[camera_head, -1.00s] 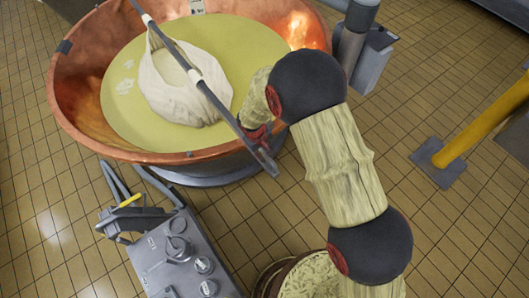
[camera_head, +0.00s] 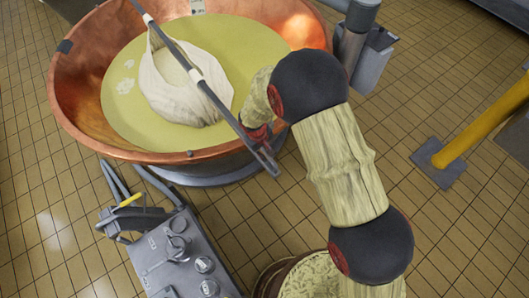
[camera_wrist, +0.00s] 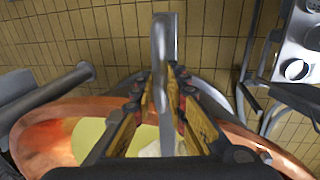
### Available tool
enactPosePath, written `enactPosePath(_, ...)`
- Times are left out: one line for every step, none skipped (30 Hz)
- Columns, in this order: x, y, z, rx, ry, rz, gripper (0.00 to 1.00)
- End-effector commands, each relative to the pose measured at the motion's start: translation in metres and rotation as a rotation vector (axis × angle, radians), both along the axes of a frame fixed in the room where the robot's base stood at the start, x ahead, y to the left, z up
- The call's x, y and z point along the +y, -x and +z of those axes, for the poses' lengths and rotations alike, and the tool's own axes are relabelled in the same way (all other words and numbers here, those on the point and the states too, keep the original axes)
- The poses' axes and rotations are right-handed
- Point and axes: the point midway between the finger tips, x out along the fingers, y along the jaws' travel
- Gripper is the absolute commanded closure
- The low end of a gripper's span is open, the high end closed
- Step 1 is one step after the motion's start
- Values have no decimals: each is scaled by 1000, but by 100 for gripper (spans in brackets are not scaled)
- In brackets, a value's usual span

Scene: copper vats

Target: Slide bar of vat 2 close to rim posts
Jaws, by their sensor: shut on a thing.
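The grey bar (camera_head: 222,106) lies slantwise across the copper vat (camera_head: 75,92), over the near rim, with its near end sticking out past the rim. A pale cloth bundle (camera_head: 165,85) hangs from the bar in the yellow liquid (camera_head: 240,40). My gripper (camera_head: 262,134) is at the near part of the bar, by the vat's near right rim. In the wrist view my gripper (camera_wrist: 162,88) is shut on the bar (camera_wrist: 163,42), whose end points away between the fingers.
A grey control box (camera_head: 175,255) with knobs and hoses stands at the near left. A grey post (camera_head: 350,45) with a box stands right of the vat. A yellow pipe (camera_head: 480,125) on a floor plate is farther right. Tiled floor (camera_head: 50,220) is open at the left.

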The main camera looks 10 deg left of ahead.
Motion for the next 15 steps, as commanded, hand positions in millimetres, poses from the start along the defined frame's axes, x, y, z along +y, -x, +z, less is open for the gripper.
enactPosePath(-10,-13,0,-6,1,-5,100)
enactPosePath(-15,-18,0,-6,1,-5,100)
enactPosePath(-21,-25,0,-6,2,-6,100)
enactPosePath(-25,-29,0,-6,2,-7,100)
enactPosePath(-29,-34,0,-6,2,-6,100)
enactPosePath(-33,-39,0,-7,2,-5,100)
enactPosePath(-36,-43,1,-7,2,-5,100)
enactPosePath(-37,-45,1,-7,3,-3,100)
enactPosePath(-39,-47,1,-6,3,-2,100)
enactPosePath(-40,-48,1,-6,3,-2,100)
enactPosePath(-41,-49,2,-6,3,-2,100)
enactPosePath(-41,-49,2,-7,3,-2,100)
enactPosePath(-41,-48,2,-7,3,-2,100)
enactPosePath(-40,-48,2,-7,3,-1,100)
enactPosePath(-40,-48,2,-6,2,-1,100)
